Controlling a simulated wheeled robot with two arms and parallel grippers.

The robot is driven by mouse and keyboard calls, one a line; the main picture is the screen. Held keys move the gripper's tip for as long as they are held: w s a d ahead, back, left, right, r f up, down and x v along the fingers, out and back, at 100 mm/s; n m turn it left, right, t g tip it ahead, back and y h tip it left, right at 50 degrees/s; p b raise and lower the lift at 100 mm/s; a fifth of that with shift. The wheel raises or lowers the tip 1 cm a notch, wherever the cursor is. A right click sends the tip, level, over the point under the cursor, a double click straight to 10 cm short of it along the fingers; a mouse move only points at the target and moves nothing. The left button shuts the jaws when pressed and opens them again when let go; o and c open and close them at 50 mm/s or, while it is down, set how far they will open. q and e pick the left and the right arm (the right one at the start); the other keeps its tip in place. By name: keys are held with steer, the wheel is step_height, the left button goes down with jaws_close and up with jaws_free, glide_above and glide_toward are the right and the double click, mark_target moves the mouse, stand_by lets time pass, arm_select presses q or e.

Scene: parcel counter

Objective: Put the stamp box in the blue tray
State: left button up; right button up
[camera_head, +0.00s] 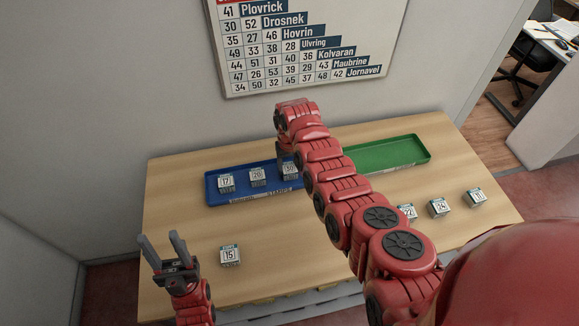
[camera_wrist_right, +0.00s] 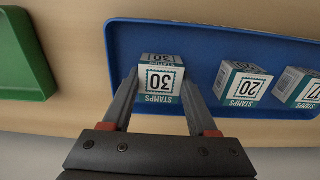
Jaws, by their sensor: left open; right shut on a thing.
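The blue tray (camera_head: 242,181) lies at the back left of the counter and fills much of the right wrist view (camera_wrist_right: 207,50). My right gripper (camera_wrist_right: 160,82) is shut on the stamp box marked 30 (camera_wrist_right: 162,80), one finger on each side. In the head view this box (camera_head: 289,168) shows within the tray's outline, partly behind my right arm. I cannot tell if it touches the tray floor. Stamp boxes marked 17 (camera_head: 226,182) and 20 (camera_head: 257,176) stand in the tray beside it. My left gripper (camera_head: 161,238) is open and empty at the front left.
A box marked 15 (camera_head: 230,255) stands on the counter (camera_head: 185,225) right of my left gripper. Several boxes, one marked 24 (camera_head: 439,207), stand at the right. A green tray (camera_head: 392,153) lies at the back right, its visible part empty. A number chart hangs behind.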

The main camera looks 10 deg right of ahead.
steer(key=shift+f, duration=0.1)
steer(key=o, duration=1.4)
